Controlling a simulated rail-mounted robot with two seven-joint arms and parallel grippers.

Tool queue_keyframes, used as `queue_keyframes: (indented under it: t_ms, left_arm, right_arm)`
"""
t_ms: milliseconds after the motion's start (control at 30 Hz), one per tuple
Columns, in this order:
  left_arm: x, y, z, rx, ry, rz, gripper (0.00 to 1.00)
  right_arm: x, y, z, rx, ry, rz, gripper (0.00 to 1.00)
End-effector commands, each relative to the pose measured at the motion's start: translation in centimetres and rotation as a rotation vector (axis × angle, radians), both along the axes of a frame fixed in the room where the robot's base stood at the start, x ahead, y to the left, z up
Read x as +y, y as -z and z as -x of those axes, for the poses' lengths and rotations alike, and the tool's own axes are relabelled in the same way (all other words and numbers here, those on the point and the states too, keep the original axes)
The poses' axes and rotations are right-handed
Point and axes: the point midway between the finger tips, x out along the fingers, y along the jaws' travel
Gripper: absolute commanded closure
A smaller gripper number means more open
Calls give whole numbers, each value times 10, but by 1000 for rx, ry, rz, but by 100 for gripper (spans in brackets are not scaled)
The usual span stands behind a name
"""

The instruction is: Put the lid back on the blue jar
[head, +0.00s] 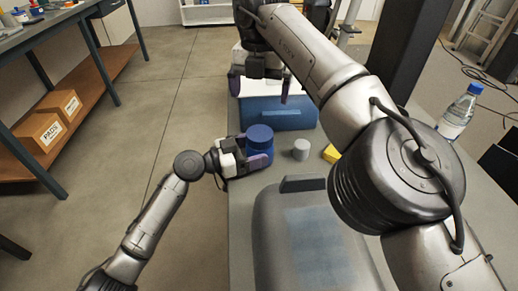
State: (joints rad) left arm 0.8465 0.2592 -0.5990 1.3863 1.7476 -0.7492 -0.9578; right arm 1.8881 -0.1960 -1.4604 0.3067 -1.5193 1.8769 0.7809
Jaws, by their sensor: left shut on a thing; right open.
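The blue jar (260,144) stands upright near the left edge of the grey table. Its round top is dark blue; I cannot tell whether this is the lid or the jar's own top. My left gripper (258,161) comes in from the left and is shut on the jar low on its side, hiding part of it. My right gripper (261,88) is open and empty, pointing down beyond the jar, over or in front of the blue box. No separate lid can be made out with certainty.
A small grey cylinder (300,149) stands right of the jar, with a yellow object (331,154) beside it. A blue box (292,118) lies behind. A water bottle (459,112) stands at the right. A grey padded object (300,235) fills the near table (240,220).

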Motion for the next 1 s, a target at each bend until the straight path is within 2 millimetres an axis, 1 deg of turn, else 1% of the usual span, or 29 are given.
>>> queue_keyframes:
  t_ms: [167,200,400,433,467,667,767,867,967,1000]
  left_arm:
    - [0,1,0,1,0,-2,92]
    - [0,1,0,1,0,-2,23]
    - [0,1,0,0,0,-1,4]
    - [0,1,0,0,0,-1,1]
    - [0,1,0,0,0,-1,0]
    - [1,0,0,0,0,-1,0]
    - [5,0,2,1,-1,-1,0]
    - [16,-2,6,1,-2,-1,0]
    - [32,-2,12,2,-2,-2,0]
    - [41,-2,15,3,-3,-1,0]
  right_arm:
    - [0,0,0,0,0,0,0]
    - [0,0,0,0,0,0,0]
    - [0,0,0,0,1,0,0]
    - [0,0,0,0,1,0,0]
    - [0,0,0,0,1,0,0]
    - [0,0,0,0,1,0,0]
    - [0,-3,0,0,1,0,0]
    - [0,-9,0,0,1,0,0]
    - [0,-17,0,0,1,0,0]
    - [0,-20,0,0,1,0,0]
